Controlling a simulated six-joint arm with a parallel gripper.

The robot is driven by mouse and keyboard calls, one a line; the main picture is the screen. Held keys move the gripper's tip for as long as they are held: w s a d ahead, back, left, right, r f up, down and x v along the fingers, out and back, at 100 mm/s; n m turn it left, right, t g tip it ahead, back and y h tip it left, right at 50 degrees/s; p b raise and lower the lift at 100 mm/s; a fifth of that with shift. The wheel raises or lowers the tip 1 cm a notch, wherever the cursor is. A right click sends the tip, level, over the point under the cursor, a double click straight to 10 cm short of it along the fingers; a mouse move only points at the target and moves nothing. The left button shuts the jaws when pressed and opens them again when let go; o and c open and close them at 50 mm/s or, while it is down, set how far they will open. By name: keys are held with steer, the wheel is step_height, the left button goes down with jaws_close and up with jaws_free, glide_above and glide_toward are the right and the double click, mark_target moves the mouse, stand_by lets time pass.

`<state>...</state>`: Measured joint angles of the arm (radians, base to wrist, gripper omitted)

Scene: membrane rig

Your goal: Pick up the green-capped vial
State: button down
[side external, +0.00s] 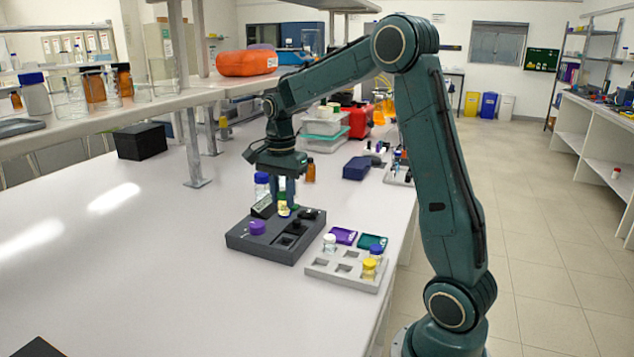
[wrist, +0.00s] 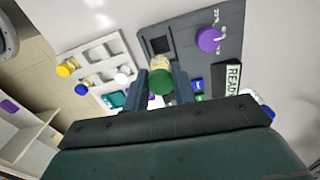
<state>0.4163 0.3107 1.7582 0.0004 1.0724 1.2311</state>
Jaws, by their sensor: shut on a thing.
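The green-capped vial shows its green cap (wrist: 161,81) between my fingers in the wrist view, with a pale body beyond it. My gripper (side external: 286,196) points down over the dark grey rig (side external: 248,243) and is shut on the vial. It also shows in the wrist view (wrist: 162,82). I cannot tell whether the vial's bottom touches the rig.
A light grey tray (side external: 322,270) in front holds white-, blue- and yellow-capped vials. A purple box (side external: 343,236) and teal box (side external: 372,242) lie beside it.

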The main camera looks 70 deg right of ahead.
mark_target(283, 193)
step_height(283, 193, up, 11)
stand_by(0.3)
steer(key=shift+f, duration=0.1)
steer(key=shift+d+f, duration=0.1)
stand_by(0.4)
